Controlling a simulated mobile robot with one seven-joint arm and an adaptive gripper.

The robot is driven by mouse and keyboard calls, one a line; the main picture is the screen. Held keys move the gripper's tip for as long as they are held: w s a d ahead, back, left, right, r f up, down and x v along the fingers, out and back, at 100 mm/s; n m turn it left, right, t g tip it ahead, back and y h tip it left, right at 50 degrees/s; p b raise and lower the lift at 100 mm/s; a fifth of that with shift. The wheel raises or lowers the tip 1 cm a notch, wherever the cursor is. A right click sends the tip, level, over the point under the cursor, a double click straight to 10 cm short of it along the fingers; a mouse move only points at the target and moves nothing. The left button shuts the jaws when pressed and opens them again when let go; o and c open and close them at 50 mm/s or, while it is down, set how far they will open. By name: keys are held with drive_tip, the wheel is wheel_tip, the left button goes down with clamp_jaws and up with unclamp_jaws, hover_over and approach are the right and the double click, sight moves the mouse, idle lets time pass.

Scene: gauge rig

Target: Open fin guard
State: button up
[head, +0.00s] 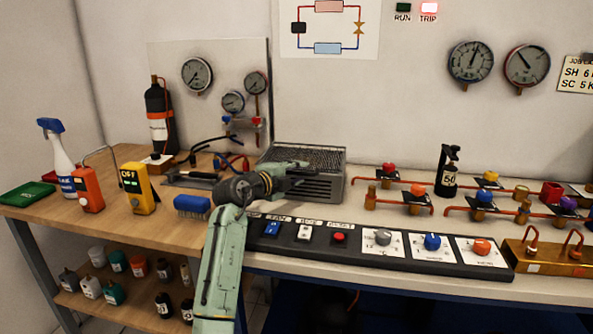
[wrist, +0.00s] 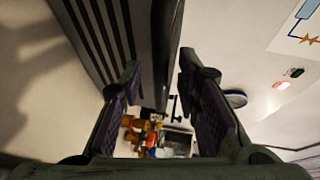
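A grey box-shaped unit (head: 331,188) with a mesh top and slatted front stands at the back of the bench. I take the fin guard to be part of it, but cannot tell which panel it is. My gripper (head: 305,172) is in front of the unit and hides part of its face. In the wrist view, dark slats (wrist: 100,35) fill the upper left, and a grey upright panel edge (wrist: 163,55) lies between the fingers. My gripper (wrist: 160,72) is open, with a gap on each side of that edge; contact is not clear.
A control panel (head: 360,243) with switches and knobs runs along the bench front below my arm. A blue brush (head: 192,205) and a yellow meter (head: 138,187) stand to the left. Copper pipes with coloured valves (head: 420,190) are to the right.

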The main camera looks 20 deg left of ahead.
drive_tip(key=shift+w, duration=0.1)
drive_tip(key=shift+c, duration=0.4)
clamp_jaws()
drive_tip(key=shift+f, duration=0.1)
drive_tip(key=shift+f, duration=0.1)
